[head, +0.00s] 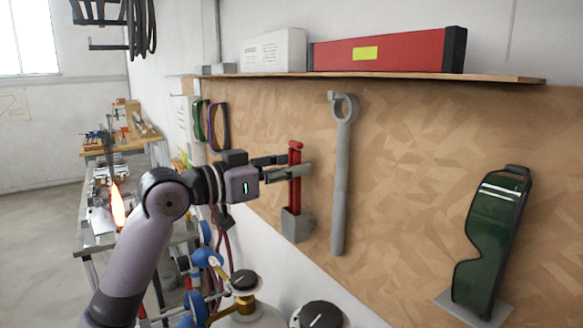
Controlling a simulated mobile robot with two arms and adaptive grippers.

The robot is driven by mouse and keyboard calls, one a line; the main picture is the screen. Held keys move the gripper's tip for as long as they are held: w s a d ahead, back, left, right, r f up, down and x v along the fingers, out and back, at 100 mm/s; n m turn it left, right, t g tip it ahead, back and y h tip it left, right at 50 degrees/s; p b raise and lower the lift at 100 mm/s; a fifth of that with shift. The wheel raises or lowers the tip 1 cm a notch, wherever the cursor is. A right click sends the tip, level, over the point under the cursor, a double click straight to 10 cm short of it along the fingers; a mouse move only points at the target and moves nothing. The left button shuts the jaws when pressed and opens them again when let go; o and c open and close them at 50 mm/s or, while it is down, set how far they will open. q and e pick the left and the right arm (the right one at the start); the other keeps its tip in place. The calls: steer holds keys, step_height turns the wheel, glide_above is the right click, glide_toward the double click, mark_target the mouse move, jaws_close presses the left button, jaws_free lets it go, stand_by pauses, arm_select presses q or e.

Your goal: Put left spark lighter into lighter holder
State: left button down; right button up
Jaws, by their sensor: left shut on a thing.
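The red spark lighter (296,190) stands upright in front of the brown board. My left gripper (292,168) comes in from the left and is shut on the lighter's upper part. The small grey lighter holder (297,226) is on the board directly below the lighter. The lighter's lower end meets the holder's top opening in the picture; I cannot tell how deep it sits. My right gripper is not in view.
A grey wrench (342,180) hangs just right of the holder. Dark green goggles (491,238) rest farther right. A shelf (400,77) above carries a red box (380,52). Gas cylinder knobs (243,280) and blue gauges (203,257) stand below. An orange flame-like shape (117,205) shows at left.

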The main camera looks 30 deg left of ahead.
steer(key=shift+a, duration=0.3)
arm_select(q)
steer(key=shift+f+b, duration=0.45)
steer(key=shift+f, duration=0.15)
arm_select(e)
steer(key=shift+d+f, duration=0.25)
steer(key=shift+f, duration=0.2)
arm_select(q)
steer(key=c, duration=1.3)
jaws_free()
steer(key=shift+c, duration=0.2)
steer(key=v, duration=1.2)
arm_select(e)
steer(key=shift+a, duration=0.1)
